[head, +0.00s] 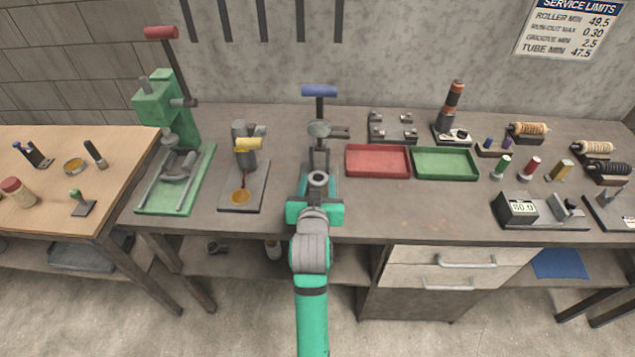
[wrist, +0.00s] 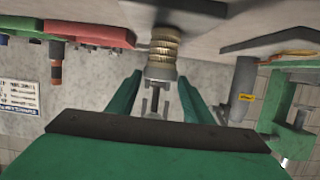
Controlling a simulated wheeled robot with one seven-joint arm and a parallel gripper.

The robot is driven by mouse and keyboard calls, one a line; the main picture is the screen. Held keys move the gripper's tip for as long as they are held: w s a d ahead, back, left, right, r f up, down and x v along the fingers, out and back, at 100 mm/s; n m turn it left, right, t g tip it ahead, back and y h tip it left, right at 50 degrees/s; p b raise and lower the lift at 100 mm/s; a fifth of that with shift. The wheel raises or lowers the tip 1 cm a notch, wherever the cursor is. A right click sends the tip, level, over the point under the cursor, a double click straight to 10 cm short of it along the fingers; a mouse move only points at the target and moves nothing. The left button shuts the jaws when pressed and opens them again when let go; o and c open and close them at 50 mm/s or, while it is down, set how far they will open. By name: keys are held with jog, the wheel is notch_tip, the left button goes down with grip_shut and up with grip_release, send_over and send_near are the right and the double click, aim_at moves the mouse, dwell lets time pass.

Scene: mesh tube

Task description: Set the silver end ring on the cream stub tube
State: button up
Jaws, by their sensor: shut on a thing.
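My gripper (head: 315,197) reaches over the bench's front edge, in front of the blue-handled press (head: 319,92). It is shut on the silver end ring (head: 318,178), which shows as a grey ring with a dark hole. In the wrist view the ring (wrist: 160,72) lies between the fingertips. A ribbed, tan-gold tube (wrist: 164,43), which I take for the cream stub tube, lines up with the ring there. I cannot tell whether ring and tube touch or only overlap in the view. In the head view my gripper hides the tube.
A red tray (head: 378,175) and a green tray (head: 446,177) lie to the right. A grey stand with a yellow-topped cylinder (head: 248,144) and a green press (head: 165,110) stand to the left. The bench between the grey stand and my gripper is clear.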

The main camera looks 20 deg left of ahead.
jog(key=shift+f, duration=0.2)
jog(key=o, duration=1.1)
jog(key=shift+s, duration=0.1)
jog(key=v, duration=1.1)
jog(key=s+d+f+m+h, duration=0.2)
jog(key=s+d+f, duration=0.6)
jog(key=s+f, duration=0.45)
jog(key=s+d, duration=0.2)
jog(key=s, duration=0.4)
jog(key=s+d+f+t+h, duration=0.1)
jog(key=s+d, duration=0.2)
jog(key=s, duration=0.4)
jog(key=s+d+f+m+h, duration=0.1)
jog(key=s+d, duration=0.2)
jog(key=s, duration=0.3)
jog(key=shift+s+f, duration=0.1)
jog(key=shift+s, duration=0.25)
